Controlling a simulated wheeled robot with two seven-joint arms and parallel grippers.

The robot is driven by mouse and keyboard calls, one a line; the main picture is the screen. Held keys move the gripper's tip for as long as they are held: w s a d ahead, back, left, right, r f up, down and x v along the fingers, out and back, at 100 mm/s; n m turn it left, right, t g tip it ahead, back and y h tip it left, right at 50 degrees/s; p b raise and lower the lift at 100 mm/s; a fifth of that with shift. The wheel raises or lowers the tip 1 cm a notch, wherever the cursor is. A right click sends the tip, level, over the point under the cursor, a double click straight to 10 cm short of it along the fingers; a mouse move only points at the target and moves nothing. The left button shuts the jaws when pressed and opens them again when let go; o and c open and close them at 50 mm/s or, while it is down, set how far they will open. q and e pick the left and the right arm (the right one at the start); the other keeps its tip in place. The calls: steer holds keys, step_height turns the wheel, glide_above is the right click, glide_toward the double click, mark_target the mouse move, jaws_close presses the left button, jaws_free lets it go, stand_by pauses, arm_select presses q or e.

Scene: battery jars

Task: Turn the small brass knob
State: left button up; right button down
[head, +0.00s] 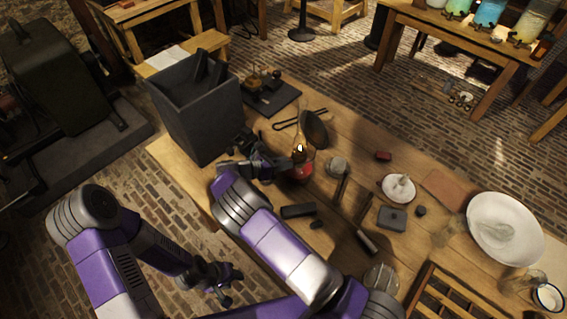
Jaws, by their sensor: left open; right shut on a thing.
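An oil lamp (302,170) with a red base, a clear glass chimney and a small lit flame stands upright on the wooden table. My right gripper (288,162) reaches it from the left, at the height of its burner. Its jaws are shut at the lamp's side, where the small brass knob appears to be. The knob is too small and too covered by the fingers to make out. My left gripper (228,285) is open and empty, low at the table's front left, over the brick floor and away from the lamp.
A dark open box (198,125) stands left of the lamp. A dark round pan (315,128) is close behind it. A wooden rack (440,295) is at front right.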

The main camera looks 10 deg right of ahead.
stand_by(0.3)
steer(key=c, duration=1)
jaws_free()
steer(key=v, duration=0.7)
steer(key=shift+a+r, duration=0.15)
steer(key=shift+a, duration=0.15)
